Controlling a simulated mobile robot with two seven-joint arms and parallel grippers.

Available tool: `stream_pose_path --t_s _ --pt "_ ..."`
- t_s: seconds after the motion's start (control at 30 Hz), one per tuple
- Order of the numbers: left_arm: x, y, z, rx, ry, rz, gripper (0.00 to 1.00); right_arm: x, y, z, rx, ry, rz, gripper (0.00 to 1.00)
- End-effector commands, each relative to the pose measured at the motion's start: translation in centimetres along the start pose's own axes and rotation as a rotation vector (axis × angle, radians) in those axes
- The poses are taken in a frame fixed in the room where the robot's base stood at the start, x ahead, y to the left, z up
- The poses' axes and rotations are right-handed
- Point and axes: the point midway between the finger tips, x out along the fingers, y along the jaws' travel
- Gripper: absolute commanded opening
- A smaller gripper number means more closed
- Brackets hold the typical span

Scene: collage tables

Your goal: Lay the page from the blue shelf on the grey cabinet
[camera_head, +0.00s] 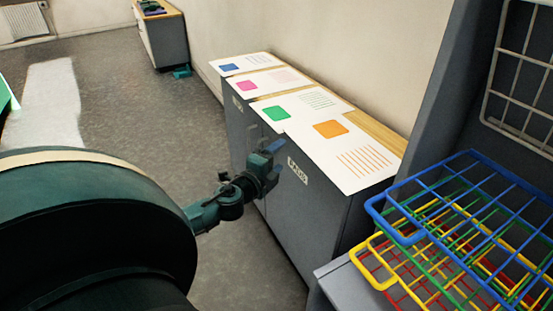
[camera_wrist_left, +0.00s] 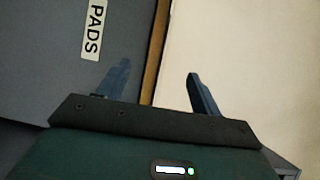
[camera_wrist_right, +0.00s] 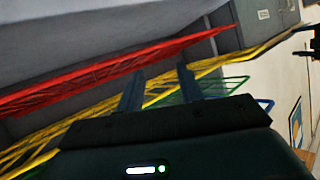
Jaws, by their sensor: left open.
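The grey cabinet (camera_head: 310,215) stands against the wall with a wood top. A page with an orange square (camera_head: 347,153) lies flat at its near end, its far corner by the page with a green square (camera_head: 298,109). The blue shelf (camera_head: 465,205) is a wire tray at right, with no page visible on it. My left gripper (camera_head: 268,160) is open in front of the cabinet, apart from the orange page. In the left wrist view its fingers (camera_wrist_left: 160,85) are apart and empty. My right gripper (camera_wrist_right: 160,88) shows only in its wrist view, fingers apart, near the wire shelves.
Pages with a pink square (camera_head: 268,82) and a blue square (camera_head: 245,63) lie farther along the cabinet. A yellow shelf (camera_head: 372,270) sits below the blue one. A red shelf (camera_wrist_right: 120,70) is near my right gripper.

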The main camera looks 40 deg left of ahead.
Motion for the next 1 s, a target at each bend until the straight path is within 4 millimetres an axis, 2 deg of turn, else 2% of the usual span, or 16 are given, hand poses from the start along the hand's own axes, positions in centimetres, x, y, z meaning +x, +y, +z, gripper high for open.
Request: stream_pose_path --t_s 0.13,0.5,1.0 --pt "-0.2 -0.6 0.1 0.0 0.0 0.0 0.65 -0.2 -0.1 -0.5 0.0 0.0 0.0 0.36" --pt "-2.7 -4.6 1.5 -0.001 0.0 0.001 0.65 -1.8 -0.7 -4.0 0.0 0.0 0.0 0.36" --pt "-2.9 -4.8 1.7 0.0 0.0 -0.001 0.65 -1.9 -0.7 -4.1 0.0 0.0 0.0 0.36"
